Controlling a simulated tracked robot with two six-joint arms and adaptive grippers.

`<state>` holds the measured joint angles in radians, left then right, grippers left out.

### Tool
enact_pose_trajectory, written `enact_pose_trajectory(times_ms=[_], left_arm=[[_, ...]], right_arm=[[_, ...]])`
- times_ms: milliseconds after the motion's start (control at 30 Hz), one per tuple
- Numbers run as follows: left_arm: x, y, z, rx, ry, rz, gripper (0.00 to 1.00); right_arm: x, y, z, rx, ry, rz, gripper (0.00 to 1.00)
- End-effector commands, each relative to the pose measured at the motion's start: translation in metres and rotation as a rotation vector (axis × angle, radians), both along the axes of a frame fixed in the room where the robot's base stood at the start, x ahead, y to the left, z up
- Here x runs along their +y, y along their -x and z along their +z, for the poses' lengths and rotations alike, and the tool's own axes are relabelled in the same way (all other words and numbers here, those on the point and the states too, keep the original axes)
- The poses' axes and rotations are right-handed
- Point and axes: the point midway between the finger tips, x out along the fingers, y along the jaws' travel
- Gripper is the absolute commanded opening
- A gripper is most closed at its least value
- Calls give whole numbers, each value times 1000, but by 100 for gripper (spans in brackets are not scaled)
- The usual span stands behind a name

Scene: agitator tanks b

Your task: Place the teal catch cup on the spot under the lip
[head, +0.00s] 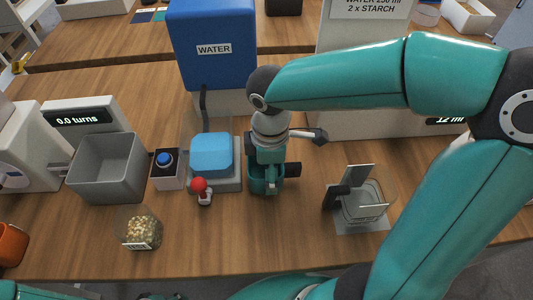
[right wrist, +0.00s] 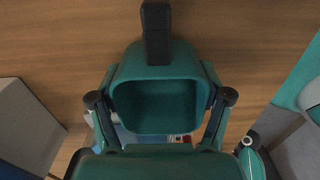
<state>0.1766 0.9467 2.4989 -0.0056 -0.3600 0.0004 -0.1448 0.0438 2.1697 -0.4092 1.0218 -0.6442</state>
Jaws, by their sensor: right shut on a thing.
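The teal catch cup (head: 262,185) is between the fingers of my right gripper (head: 267,160), just right of the blue block on its grey base in the head view. In the right wrist view my right gripper (right wrist: 162,98) has a finger on each side of the cup (right wrist: 155,107). The cup has a rounded square opening and looks empty; its dark handle (right wrist: 157,35) points to the top of that view. Whether the cup touches the table is unclear. I cannot tell which part is the lip, and no marked spot shows.
A blue WATER tank (head: 211,50) stands behind a light-blue block (head: 211,153) on a grey base. A red-knobbed lever (head: 200,186), grey bin (head: 108,166) and grain jar (head: 139,230) are to the left. A clear vessel on a stand (head: 362,203) is to the right.

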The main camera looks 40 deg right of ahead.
Motion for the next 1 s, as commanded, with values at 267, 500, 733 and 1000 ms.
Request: enact_pose_trajectory(times_ms=[267, 500, 733, 1000], left_arm=[[0, 0, 6, 0, 0, 0, 40], [0, 0, 8, 0, 0, 0, 40], [0, 0, 7, 0, 0, 0, 40], [0, 0, 5, 0, 0, 0, 40]], right_arm=[[-17, -26, 1, 2, 0, -5, 41], [-25, -39, -14, 3, -1, -1, 41], [-26, -40, -15, -1, -1, -2, 41], [-26, -39, -18, 0, 0, -2, 94]])
